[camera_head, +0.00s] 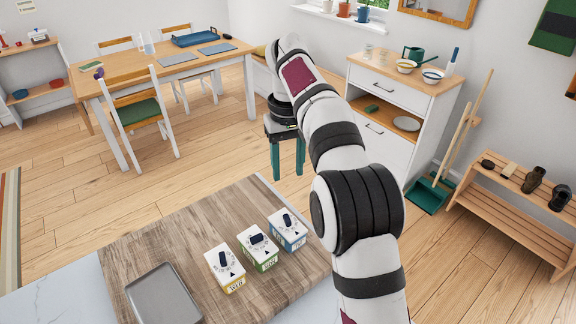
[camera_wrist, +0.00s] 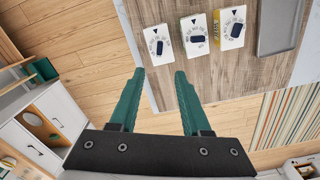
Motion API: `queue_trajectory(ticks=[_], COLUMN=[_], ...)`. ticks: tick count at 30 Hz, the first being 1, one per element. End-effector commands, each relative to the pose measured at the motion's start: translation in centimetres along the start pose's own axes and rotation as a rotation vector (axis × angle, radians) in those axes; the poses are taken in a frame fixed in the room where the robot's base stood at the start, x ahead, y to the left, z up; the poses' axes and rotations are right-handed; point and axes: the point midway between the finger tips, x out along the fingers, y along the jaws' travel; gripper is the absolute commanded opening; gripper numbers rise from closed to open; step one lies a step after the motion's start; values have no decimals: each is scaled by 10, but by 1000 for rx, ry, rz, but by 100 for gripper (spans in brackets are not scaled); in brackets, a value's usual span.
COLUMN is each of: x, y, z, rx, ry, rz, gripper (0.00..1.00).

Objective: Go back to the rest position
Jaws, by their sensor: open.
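My gripper (camera_wrist: 155,98) shows in the wrist view with its two green fingers spread apart and nothing between them. In the head view the green fingers (camera_head: 287,150) hang at the end of my arm, over the floor beyond the wooden board. Three small boxes with dark dials stand in a row on the board: one with a yellow base (camera_head: 225,268), one with a green base (camera_head: 258,248) and one with a blue base (camera_head: 287,229). All three boxes are apart from my gripper.
The wooden board (camera_head: 150,240) also bears a grey tray (camera_head: 163,296). A dining table (camera_head: 180,70) with chairs stands at the back left. A white cabinet (camera_head: 385,150) stands behind my arm, and a slatted bench (camera_head: 515,215) is at the right. Open floor lies between.

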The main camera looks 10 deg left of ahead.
Motion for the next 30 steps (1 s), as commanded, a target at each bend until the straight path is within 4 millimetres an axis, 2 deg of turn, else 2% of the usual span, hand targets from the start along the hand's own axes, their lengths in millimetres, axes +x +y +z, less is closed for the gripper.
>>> queue_trajectory(ticks=[11,14,17,19,20,21,22,24,27,30], x=[0,-11,-33,-39,-37,-32,-26,-7,23,44], y=[0,7,21,24,23,19,15,3,-16,-28], z=[0,19,77,138,166,201,227,280,333,361], rx=[2,49,197,341,404,488,549,680,826,909], ry=[-1,-2,-3,-7,-8,-10,-10,-12,-16,-20], rz=[0,-8,-32,-58,-70,-85,-96,-120,-146,-161], gripper=[48,48,48,48,48,48,48,48,48,48])
